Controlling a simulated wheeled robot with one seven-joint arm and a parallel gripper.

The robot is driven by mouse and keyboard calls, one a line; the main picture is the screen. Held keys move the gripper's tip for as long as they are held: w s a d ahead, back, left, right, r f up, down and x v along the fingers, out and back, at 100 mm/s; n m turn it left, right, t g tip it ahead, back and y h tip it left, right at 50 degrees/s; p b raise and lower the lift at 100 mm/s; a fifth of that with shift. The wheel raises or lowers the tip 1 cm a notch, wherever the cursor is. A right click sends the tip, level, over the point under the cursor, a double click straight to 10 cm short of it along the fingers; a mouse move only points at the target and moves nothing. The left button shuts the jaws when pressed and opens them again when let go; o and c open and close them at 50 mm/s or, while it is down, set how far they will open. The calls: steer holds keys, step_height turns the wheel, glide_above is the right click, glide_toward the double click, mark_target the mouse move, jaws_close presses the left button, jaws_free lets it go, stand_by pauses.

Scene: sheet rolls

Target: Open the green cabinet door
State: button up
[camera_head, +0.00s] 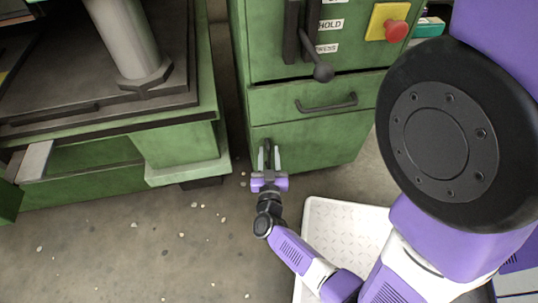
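The green cabinet (305,62) stands at the top centre. Its lowest front panel, the green door (318,141), looks flush with the cabinet front. My gripper (268,152) is at the lower left part of this door, pointing at it. Its two light fingers stand apart, with a dark upright piece between them that looks like the door's handle. I cannot tell whether the fingers touch it. The gripper hides that part of the door.
Above the door is a panel with a dark horizontal handle (327,104). Higher up are a black lever (322,70) and a red button (396,30). A green machine base (180,145) stands left. A white tray (345,225) lies on the floor. The floor (150,250) at lower left is mostly clear.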

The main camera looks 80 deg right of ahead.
steer(key=shift+d, duration=0.15)
jaws_close()
stand_by(1.4)
